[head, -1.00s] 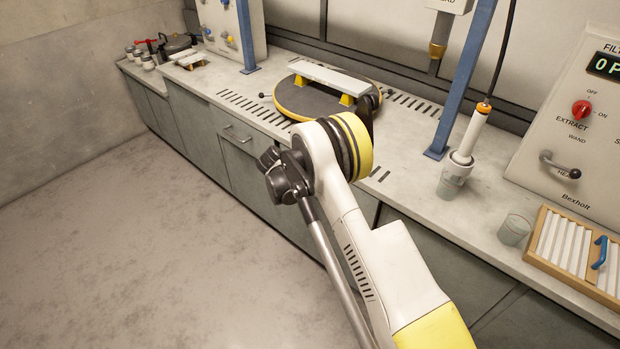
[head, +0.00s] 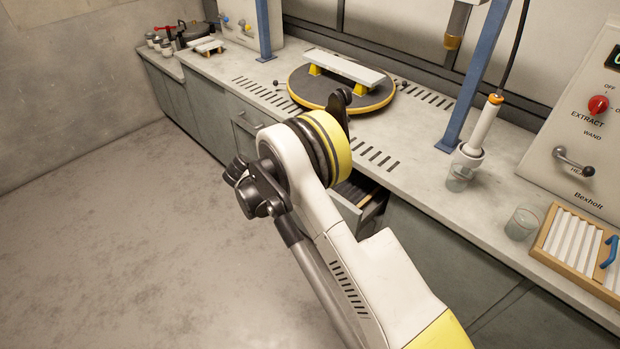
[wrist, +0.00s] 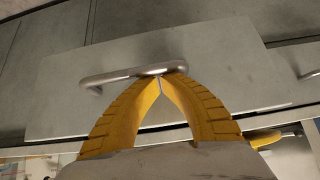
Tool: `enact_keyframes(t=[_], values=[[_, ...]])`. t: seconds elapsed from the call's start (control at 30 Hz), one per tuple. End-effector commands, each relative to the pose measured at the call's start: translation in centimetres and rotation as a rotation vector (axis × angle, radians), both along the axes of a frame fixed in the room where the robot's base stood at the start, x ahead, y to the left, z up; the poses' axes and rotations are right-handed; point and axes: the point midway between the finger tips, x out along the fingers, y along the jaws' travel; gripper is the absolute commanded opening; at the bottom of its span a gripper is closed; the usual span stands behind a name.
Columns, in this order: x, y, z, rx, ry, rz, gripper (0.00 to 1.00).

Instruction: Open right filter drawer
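The right filter drawer (head: 374,215) is pulled partly out from under the counter in the head view, with dark contents showing inside; my arm hides part of it. In the wrist view its flat grey front (wrist: 215,52) fills the middle, with a metal bar handle (wrist: 120,76). My gripper (wrist: 162,80) has its yellow fingers closed together at the right part of this handle, shut on it. The fingers are hidden behind my arm in the head view. The left drawer (head: 250,117) is shut, and another handle (wrist: 308,75) shows at the wrist view's right edge.
Above the drawers, the counter (head: 400,178) carries a round turntable (head: 300,85), a wand in a holder (head: 484,128), a glass cup (head: 521,224) and a wooden-framed filter (head: 545,232). Blue posts (head: 478,75) rise from the counter. The floor (head: 110,230) at left is clear.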

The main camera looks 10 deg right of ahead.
Motion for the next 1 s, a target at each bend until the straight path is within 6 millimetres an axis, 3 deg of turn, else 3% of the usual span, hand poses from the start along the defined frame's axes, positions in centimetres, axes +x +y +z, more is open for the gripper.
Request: enact_keyframes(t=[0.2, 0.5, 0.73, 1.0], values=[[-3.5, 5.2, -0.1, 0.001, 0.000, 0.004, 0.00], [-7.6, 10.7, -0.1, 0.000, 0.000, 0.003, 0.00], [-9.4, 13.2, 0.0, 0.000, -0.001, 0.002, 0.00], [-10.2, 14.2, 0.0, 0.000, 0.000, 0.000, 0.00]])
